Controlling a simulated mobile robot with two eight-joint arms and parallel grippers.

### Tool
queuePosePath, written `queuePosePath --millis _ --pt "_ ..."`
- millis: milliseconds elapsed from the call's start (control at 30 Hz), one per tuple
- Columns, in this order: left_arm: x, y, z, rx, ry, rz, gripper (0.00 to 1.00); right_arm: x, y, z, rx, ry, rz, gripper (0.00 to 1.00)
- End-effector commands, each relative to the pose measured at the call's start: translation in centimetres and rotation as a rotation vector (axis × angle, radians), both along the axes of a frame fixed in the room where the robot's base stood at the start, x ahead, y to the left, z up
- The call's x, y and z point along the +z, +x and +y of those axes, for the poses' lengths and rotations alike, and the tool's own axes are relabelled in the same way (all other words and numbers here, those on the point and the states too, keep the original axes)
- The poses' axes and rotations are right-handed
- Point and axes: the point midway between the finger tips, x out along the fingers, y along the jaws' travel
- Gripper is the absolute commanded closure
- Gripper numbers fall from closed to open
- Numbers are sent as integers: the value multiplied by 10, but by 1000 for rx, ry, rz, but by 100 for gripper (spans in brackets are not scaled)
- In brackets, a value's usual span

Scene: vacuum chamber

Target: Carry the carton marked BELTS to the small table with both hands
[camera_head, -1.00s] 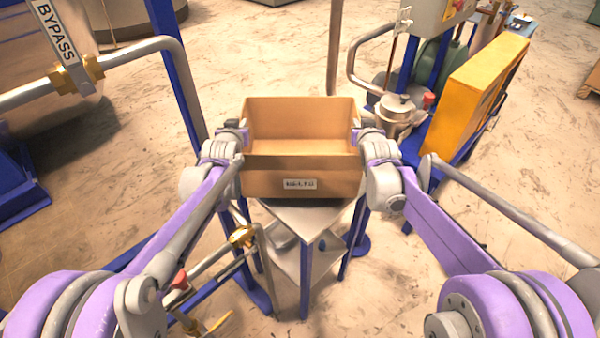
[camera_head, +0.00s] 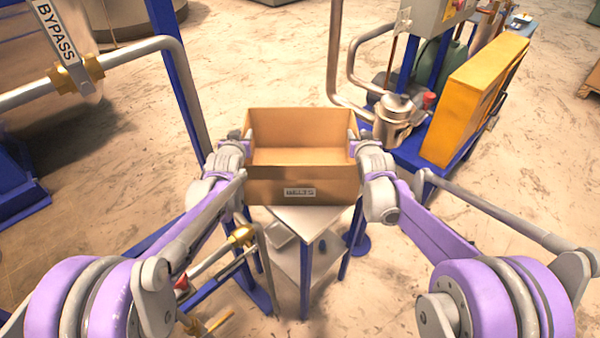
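The open-topped brown carton (camera_head: 265,187) is upright in the middle of the head view. It looks empty, and its front label seems to read BELTS. My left gripper (camera_head: 238,138) is at its left wall and my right gripper (camera_head: 358,137) at its right wall. Both appear shut on the wall rims; the fingertips are partly hidden. The small table (camera_head: 306,222), with a grey top and blue legs, is directly under the carton. The carton hides the back of the top; I cannot tell if its base touches it.
A pipe with a brass valve (camera_head: 240,236) stands close to the table's left side. A blue post (camera_head: 180,85) rises behind on the left. A metal vessel (camera_head: 392,120) and a yellow panel (camera_head: 470,100) stand at the right. Bare floor lies behind the carton.

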Motion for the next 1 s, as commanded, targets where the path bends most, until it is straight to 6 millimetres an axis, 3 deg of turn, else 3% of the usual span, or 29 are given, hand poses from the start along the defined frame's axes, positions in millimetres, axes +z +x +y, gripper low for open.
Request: queuePosePath --millis 533,1000 --pt "4 -9 0 0 0 0 63 0 0 0 0 0 0 63" --pt "32 -91 0 0 0 0 63 0 0 0 0 0 0 63"
